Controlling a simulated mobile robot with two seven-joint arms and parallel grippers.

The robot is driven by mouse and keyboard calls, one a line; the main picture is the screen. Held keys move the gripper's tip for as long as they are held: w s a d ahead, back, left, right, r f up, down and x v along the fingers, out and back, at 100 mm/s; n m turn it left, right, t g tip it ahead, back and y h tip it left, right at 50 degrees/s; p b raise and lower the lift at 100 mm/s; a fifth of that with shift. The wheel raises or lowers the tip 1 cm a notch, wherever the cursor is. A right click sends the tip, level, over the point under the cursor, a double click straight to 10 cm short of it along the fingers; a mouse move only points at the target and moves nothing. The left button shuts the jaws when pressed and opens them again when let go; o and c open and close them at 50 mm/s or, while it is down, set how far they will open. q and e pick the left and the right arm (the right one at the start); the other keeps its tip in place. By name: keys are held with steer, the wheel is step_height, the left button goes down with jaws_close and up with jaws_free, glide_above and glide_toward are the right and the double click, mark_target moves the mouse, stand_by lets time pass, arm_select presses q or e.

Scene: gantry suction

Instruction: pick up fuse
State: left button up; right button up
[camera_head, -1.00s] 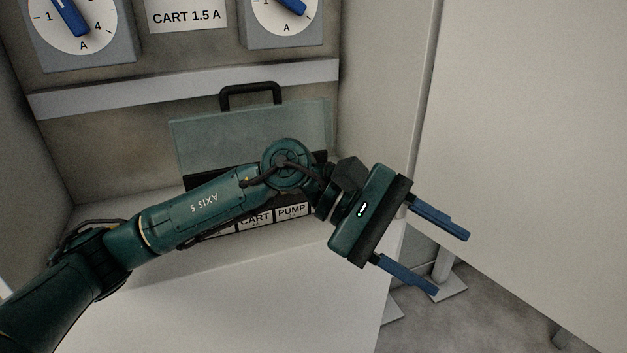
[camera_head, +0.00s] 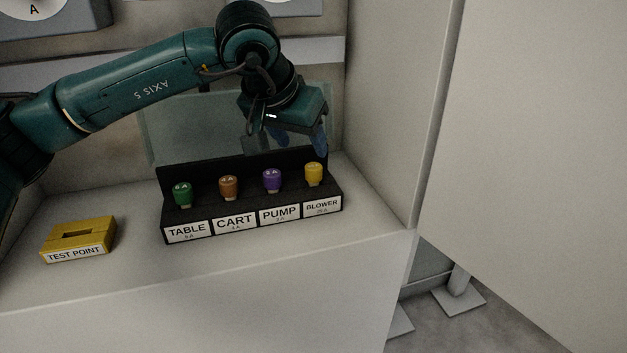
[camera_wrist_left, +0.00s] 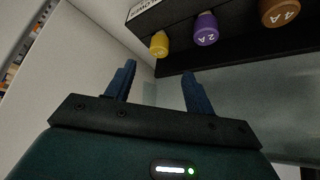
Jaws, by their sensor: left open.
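Several fuses stand upright in a black fuse block in the head view: green (camera_head: 182,193) over TABLE, orange-brown (camera_head: 228,187) over CART, purple (camera_head: 272,179) over PUMP and yellow (camera_head: 313,173) over BLOWER. My left gripper (camera_head: 300,142) is above and behind the block's right end, its blue fingers pointing down. In the left wrist view the gripper (camera_wrist_left: 158,82) is open and empty, with the yellow fuse (camera_wrist_left: 159,44) just beyond its fingertips. The purple (camera_wrist_left: 205,28) and brown (camera_wrist_left: 281,10) fuses show to the right there. My right gripper is not in view.
The fuse block (camera_head: 187,231) stands on a pale shelf (camera_head: 290,262). A yellow TEST POINT block (camera_head: 79,240) is at left. A translucent lid (camera_head: 180,132) stands behind the fuses. A cabinet side wall (camera_head: 390,110) rises close on the right.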

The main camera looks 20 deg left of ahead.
mark_target(313, 166)
arm_select(q)
steer(key=shift+x, duration=3.55)
steer(key=shift+s+d, duration=0.1)
steer(key=shift+s, duration=0.05)
steer(key=shift+c, duration=0.4)
steer(key=c, duration=1)
